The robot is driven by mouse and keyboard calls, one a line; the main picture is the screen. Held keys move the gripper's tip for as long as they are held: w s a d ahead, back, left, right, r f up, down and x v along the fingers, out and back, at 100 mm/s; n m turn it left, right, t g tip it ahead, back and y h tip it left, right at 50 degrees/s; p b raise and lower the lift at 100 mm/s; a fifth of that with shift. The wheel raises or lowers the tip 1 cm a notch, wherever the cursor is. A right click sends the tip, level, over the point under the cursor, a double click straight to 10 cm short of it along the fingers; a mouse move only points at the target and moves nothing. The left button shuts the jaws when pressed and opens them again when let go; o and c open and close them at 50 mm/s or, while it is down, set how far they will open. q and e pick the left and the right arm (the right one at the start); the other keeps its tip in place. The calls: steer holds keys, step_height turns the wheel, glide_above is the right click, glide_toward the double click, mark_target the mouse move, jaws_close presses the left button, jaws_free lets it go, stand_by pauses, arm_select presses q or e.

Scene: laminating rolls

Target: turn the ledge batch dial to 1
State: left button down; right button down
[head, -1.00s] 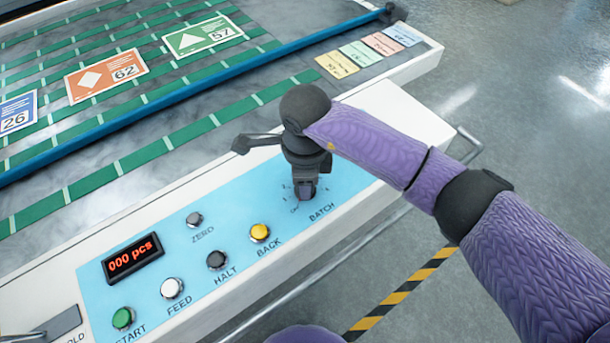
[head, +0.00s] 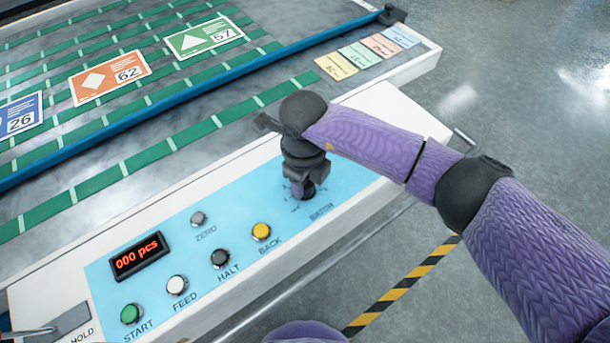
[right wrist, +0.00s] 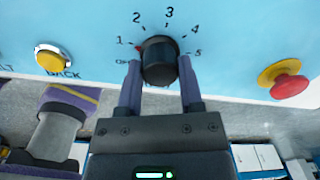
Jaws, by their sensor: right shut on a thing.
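The batch dial (right wrist: 160,58) is a round black knob on the light blue panel, with a scale from OFF through 1 to 5 around it. In the right wrist view its red mark points at the 1. My right gripper (right wrist: 161,88) is shut on the dial, one finger on each side. In the head view my right gripper (head: 302,188) reaches down onto the panel and hides most of the dial and its scale. My left gripper is not in view.
A yellow BACK button (head: 261,232), dark HALT button (head: 220,259) and white FEED button (head: 176,286) lie left of the dial. The display (head: 140,255) reads 000 pcs. A red emergency-type button (right wrist: 290,82) on yellow stands right of the dial.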

stand_by(0.6)
steer(key=shift+c, duration=1.2)
jaws_free()
step_height(320, 180, up, 10)
steer(key=p, duration=0.2)
steer(key=shift+s+a, duration=0.1)
steer(key=shift+a, duration=0.05)
